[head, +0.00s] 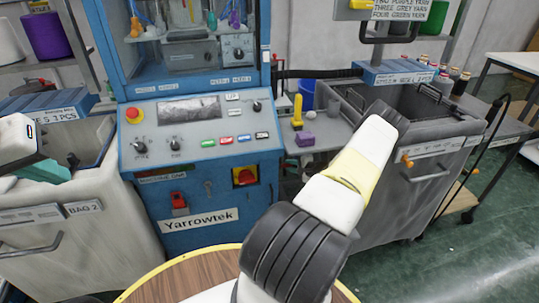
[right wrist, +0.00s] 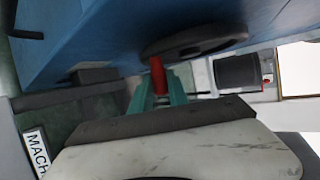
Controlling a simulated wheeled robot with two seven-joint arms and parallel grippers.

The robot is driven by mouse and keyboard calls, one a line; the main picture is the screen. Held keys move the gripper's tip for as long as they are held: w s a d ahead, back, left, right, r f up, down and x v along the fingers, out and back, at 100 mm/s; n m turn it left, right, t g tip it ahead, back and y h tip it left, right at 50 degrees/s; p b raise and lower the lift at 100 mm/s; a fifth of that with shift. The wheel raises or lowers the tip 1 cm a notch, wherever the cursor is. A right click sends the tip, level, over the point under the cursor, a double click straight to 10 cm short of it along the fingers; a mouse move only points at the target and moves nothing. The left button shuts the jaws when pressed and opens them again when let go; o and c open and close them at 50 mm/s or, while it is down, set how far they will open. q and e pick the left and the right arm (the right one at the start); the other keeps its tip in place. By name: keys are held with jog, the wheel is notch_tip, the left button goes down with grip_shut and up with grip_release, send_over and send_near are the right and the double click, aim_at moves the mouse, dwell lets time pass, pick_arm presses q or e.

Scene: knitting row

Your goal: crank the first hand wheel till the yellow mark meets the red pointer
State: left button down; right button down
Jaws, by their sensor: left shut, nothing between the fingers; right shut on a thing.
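In the right wrist view, a dark hand wheel (right wrist: 196,38) is mounted on a blue cabinet wall and seen nearly edge-on. Its red handle (right wrist: 158,74) sticks out toward the camera. My right gripper (right wrist: 160,92) has teal fingers on both sides of the red handle and is shut on it. In the head view my right arm reaches away to the right, and its gripper and the wheel are hidden. My left gripper (head: 48,172) is at the left edge over a grey bin, shut and empty. I cannot make out the yellow mark or the red pointer in either view.
A blue Yarrowtek machine (head: 200,180) with a control panel stands in the middle. Grey bins stand at left (head: 95,215) and right (head: 400,195). A round wooden table (head: 185,272) is in front.

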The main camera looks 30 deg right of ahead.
jog(key=shift+w+d+r, duration=0.1)
jog(key=shift+w+r, duration=0.2)
jog(key=shift+r, duration=0.45)
jog(key=shift+w+d+r, duration=0.1)
jog(key=shift+w+r, duration=0.2)
jog(key=shift+r, duration=0.45)
jog(key=shift+a, duration=0.1)
jog(key=c, duration=1.3)
grip_release()
jog(key=shift+f, duration=0.2)
jog(key=shift+s, duration=0.2)
